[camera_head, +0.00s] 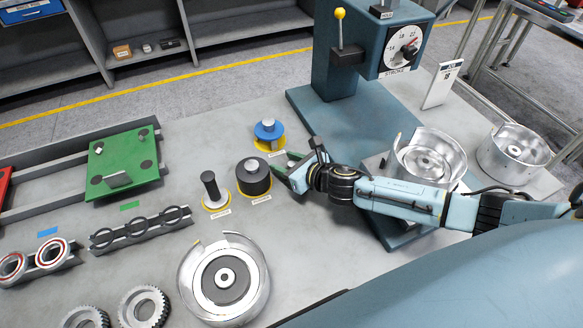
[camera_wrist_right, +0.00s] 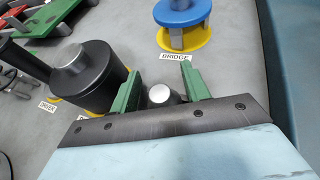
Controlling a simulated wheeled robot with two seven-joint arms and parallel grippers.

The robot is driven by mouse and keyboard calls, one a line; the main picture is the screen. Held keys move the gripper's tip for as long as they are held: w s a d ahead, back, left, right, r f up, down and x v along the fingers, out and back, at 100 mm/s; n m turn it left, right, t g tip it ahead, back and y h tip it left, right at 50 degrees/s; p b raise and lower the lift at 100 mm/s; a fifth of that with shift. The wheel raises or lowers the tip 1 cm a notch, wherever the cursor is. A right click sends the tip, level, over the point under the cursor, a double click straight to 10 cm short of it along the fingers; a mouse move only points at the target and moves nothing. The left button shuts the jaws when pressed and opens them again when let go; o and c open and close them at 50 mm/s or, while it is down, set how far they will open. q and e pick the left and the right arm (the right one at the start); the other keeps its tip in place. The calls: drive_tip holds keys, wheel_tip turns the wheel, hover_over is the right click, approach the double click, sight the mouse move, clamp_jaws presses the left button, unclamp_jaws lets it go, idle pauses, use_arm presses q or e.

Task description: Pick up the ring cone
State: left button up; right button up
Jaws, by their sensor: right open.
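My right gripper (camera_head: 287,166) is over the table, just right of a black cylinder with a grey top (camera_head: 253,176). In the right wrist view its green jaws (camera_wrist_right: 160,75) are open. A small dark round piece with a bright silver top (camera_wrist_right: 160,94) shows between them, apparently not gripped. It may be the ring cone, but no label for it shows. In the head view the gripper hides it. The black cylinder also shows left of the jaws (camera_wrist_right: 92,74), its label mostly covered. My left gripper is not in view.
A blue-topped bridge tool (camera_head: 269,134) stands behind the gripper on a yellow base. A black stemmed driver (camera_head: 213,190) stands left of the cylinder. A blue-green press (camera_head: 345,75) is behind. A metal drum (camera_head: 260,290) is in front, and another (camera_head: 457,165) sits right, beyond my forearm.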

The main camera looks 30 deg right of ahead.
clamp_jaws()
drive_tip(key=shift+r, duration=0.1)
